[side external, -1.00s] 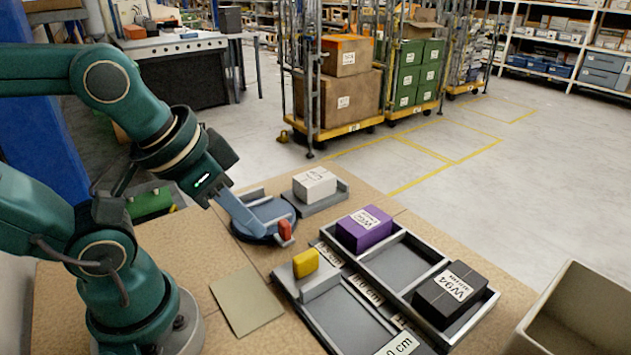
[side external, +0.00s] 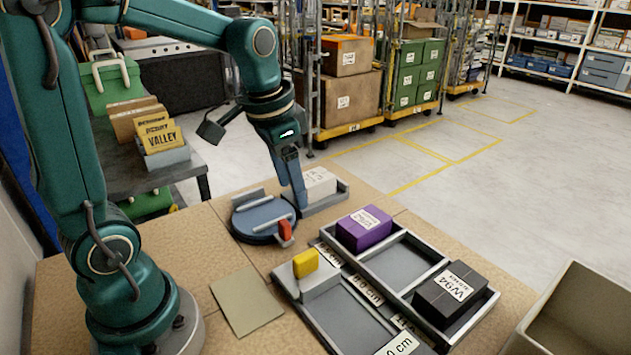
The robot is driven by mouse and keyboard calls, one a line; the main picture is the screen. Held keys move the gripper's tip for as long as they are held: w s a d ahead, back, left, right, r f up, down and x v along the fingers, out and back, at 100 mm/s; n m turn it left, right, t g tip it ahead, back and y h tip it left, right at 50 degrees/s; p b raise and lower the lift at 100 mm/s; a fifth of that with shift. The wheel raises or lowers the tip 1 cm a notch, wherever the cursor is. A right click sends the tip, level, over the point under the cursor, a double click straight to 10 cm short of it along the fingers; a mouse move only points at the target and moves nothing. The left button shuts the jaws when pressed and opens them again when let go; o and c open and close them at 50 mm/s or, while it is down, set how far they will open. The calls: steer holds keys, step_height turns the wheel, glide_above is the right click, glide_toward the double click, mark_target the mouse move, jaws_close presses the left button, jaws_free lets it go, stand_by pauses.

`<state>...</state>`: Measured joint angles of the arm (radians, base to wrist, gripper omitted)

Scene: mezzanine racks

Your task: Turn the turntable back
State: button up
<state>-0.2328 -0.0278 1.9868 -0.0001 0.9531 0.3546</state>
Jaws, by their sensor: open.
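The turntable (side external: 263,217) is a round blue-grey disc on the table, with light rails on top and a red-orange block (side external: 286,230) at its front right edge. My gripper (side external: 300,202) points down just right of the turntable, beside the white box (side external: 320,182) on its grey tray (side external: 338,197). Its fingers overlap the left side of the white box and partly hide it. It is open; I cannot tell whether the fingers touch the box or the turntable.
A grey divided tray (side external: 405,262) holds a purple box (side external: 364,228) and a black box (side external: 450,293). A yellow block (side external: 305,262) sits on a grey holder in front. A flat olive plate (side external: 246,300) lies left of it. A beige bin (side external: 575,315) stands at the right.

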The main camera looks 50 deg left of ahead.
mark_target(284, 222)
steer(key=a+f, duration=0.1)
steer(key=f, duration=0.1)
steer(key=w+a+f+g, duration=0.1)
steer(key=f, duration=0.1)
steer(key=a+f+n+g, duration=0.1)
steer(key=a+f, duration=0.1)
steer(key=shift+w+a+h, duration=0.1)
steer(key=shift+w+h, duration=0.05)
steer(key=shift+h, duration=0.15)
steer(key=shift+s+a+f+g, duration=0.1)
steer(key=shift+f+g, duration=0.05)
steer(key=shift+f, duration=0.25)
steer(key=shift+s+a+f+g, duration=0.1)
steer(key=shift+f+g, duration=0.05)
steer(key=shift+f, duration=2.4)
jaws_close()
